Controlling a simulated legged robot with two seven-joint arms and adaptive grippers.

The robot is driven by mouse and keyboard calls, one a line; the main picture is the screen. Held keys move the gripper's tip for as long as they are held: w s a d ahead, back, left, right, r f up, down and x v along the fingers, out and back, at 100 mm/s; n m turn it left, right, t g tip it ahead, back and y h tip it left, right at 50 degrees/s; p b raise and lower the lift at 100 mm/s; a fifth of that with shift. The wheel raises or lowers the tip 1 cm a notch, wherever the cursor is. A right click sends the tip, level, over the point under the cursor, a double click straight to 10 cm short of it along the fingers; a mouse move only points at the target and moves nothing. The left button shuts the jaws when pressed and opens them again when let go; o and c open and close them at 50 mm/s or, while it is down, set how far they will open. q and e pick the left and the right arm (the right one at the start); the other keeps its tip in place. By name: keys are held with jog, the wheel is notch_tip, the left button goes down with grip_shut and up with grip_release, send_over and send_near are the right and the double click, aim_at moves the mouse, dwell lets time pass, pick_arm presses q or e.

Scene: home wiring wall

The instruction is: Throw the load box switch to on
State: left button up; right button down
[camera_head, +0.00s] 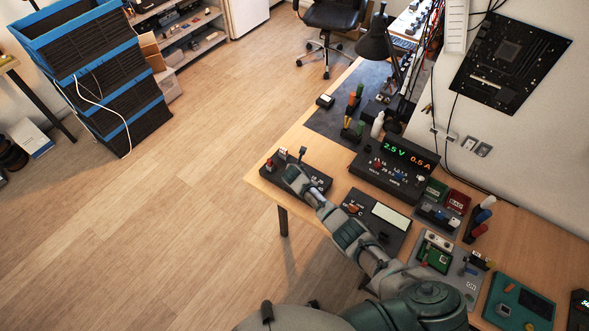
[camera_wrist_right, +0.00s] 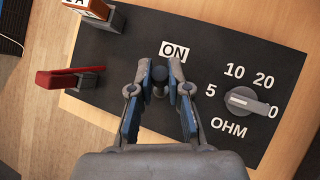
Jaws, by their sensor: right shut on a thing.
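The load box (camera_head: 318,181) is a black box at the left edge of the wooden bench. In the right wrist view its dark top (camera_wrist_right: 220,50) carries a white ON label (camera_wrist_right: 174,50) and a grey knob (camera_wrist_right: 247,103) on an OHM scale. The dark switch (camera_wrist_right: 160,82) stands just below the ON label, between my fingers. My right gripper (camera_wrist_right: 159,72) is shut on this switch, with one blue-padded finger on each side. The right gripper (camera_head: 292,176) reaches over the box in the head view. The switch's exact tilt is hard to judge. My left gripper is not in view.
A red lever (camera_wrist_right: 72,78) and an orange-and-white block (camera_wrist_right: 92,10) sit on the load box left of my gripper. A power supply (camera_head: 396,165) showing 2.5 V and 0.5 A and a panel meter (camera_head: 390,216) stand to the right. Open floor lies left of the bench.

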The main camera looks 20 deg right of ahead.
dwell(0.4)
jog(key=c, duration=1.2)
grip_release()
jog(key=shift+o, duration=0.4)
jog(key=shift+w+d+f, duration=0.1)
jog(key=shift+w, duration=0.05)
jog(key=shift+r, duration=0.2)
jog(key=v, duration=1.1)
jog(key=shift+r, duration=0.2)
